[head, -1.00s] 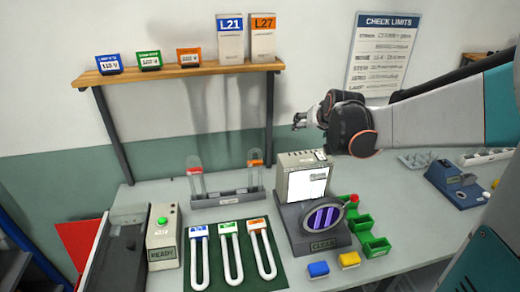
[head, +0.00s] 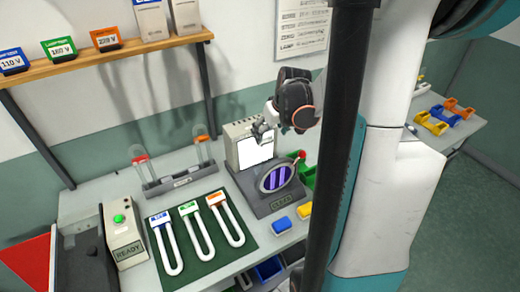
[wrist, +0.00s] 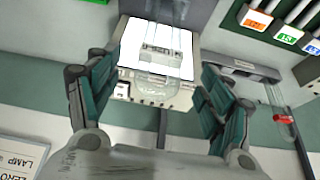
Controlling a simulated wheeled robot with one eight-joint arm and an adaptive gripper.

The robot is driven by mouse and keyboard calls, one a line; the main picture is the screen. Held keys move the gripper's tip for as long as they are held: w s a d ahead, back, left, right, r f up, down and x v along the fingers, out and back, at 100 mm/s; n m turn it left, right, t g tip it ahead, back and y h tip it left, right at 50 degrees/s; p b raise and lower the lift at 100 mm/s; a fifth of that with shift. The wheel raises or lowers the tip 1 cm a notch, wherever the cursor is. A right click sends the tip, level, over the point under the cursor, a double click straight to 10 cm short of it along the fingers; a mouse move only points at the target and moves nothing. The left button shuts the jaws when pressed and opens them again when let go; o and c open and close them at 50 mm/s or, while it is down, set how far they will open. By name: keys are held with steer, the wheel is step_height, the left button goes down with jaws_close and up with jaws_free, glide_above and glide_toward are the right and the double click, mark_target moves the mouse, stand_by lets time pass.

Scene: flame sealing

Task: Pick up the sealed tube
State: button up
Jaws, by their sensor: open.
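In the head view, my gripper (head: 262,128) hangs at the upper part of the lit white box, above the round purple-striped lens (head: 276,178). In the wrist view, my gripper (wrist: 155,100) has its dark green fingers spread wide. A clear tube-like shape with a rounded end (wrist: 158,84) shows between them against the lit white panel (wrist: 150,48); I cannot tell its distance or whether it is sealed. Two more clear tubes stand upright in a rack, one with a red part (head: 139,160), one with an orange part (head: 202,138). The red one also shows in the wrist view (wrist: 284,118).
The grey rack (head: 180,182) stands behind a green mat (head: 215,255) with three tagged U-shaped tubes. A READY box (head: 122,240) is at left. A dark post crosses the view at right.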

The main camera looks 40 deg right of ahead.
mark_target(266, 140)
steer(key=shift+b+x, duration=0.45)
steer(key=shift+x, duration=3.15)
steer(key=c, duration=1.3)
steer(key=shift+r, duration=0.1)
